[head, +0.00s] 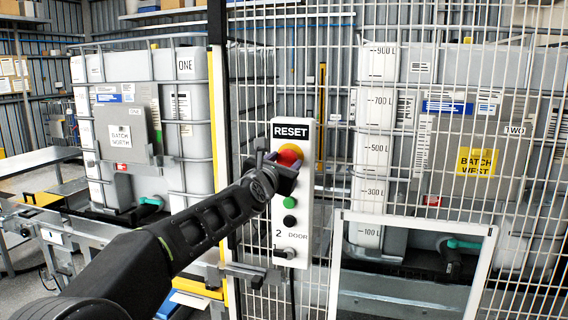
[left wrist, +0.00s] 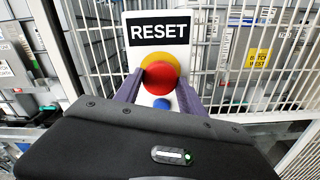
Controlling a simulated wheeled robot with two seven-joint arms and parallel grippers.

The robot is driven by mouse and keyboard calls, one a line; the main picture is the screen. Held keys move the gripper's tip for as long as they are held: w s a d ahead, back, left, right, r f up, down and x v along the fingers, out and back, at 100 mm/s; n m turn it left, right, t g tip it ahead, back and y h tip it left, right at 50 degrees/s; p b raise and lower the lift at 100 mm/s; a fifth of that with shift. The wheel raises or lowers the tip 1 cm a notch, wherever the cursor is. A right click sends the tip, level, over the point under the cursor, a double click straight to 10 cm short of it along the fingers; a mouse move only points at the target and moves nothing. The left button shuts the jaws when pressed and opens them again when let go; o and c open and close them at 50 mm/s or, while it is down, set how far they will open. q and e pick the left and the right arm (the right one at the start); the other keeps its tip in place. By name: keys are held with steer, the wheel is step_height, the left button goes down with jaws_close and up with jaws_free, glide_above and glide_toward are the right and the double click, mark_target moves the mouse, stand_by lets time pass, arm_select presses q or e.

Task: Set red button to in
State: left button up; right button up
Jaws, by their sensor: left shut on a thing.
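The red button (head: 289,155) is a round mushroom head on a yellow collar, near the top of a white control panel (head: 284,259) under a RESET label (head: 291,131). My left gripper (head: 284,163) is at the button, its arm coming in from the lower left. In the left wrist view the red button (left wrist: 160,78) sits between the two fingertips of my left gripper (left wrist: 157,88), one on each side, and the gripper is shut on it. Whether the button is in or out cannot be told. My right gripper is not in view.
Below the button are a green button (head: 289,202), a black button (head: 289,221) and a door switch (head: 287,253). A wire mesh fence (head: 335,110) surrounds the panel. White caged tanks stand at left (head: 185,140) and right (head: 375,165).

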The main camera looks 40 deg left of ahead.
arm_select(q)
jaws_close()
